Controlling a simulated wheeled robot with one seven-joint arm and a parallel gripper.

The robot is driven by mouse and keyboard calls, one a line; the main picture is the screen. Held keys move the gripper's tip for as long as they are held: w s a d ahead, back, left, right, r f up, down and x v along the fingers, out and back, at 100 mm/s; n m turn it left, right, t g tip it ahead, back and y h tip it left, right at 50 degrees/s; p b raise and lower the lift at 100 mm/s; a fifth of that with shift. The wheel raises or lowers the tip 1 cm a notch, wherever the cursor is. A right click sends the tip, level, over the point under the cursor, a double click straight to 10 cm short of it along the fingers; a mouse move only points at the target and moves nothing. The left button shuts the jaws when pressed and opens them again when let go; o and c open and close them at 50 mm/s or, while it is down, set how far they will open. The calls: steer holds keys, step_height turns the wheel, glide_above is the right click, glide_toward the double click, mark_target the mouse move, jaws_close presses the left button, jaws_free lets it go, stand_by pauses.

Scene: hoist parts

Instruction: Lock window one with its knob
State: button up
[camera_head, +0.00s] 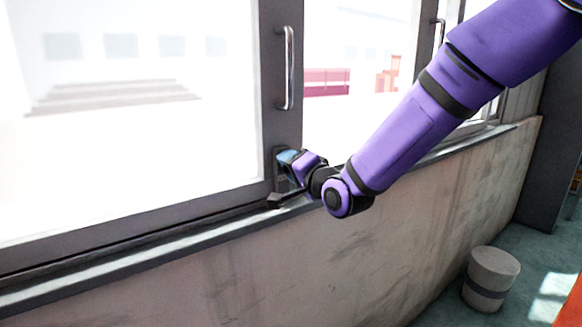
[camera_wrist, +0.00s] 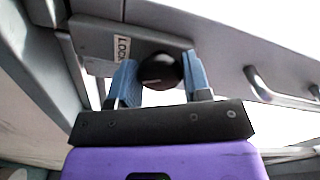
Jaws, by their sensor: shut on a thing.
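The window (camera_head: 150,110) has a dark grey frame and fills the left of the head view. In the wrist view a round black knob (camera_wrist: 158,72) with a pale line mark sits on a grey plate (camera_wrist: 100,42) beside a white label reading "LOCK" (camera_wrist: 122,48). My gripper (camera_wrist: 160,84) has a blue finger on each side of the knob and is shut on it. In the head view my gripper (camera_head: 285,160) is at the lower frame post, and it hides the knob there.
A vertical metal handle (camera_head: 288,68) is on the frame post above my gripper; a handle also shows in the wrist view (camera_wrist: 280,90). A sill (camera_head: 120,262) runs below the window. A grey bin (camera_head: 490,278) stands on the floor at right.

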steer(key=m, duration=0.5)
stand_by(0.6)
steer(key=o, duration=0.9)
steer(key=v, duration=1.1)
steer(key=shift+w, duration=0.1)
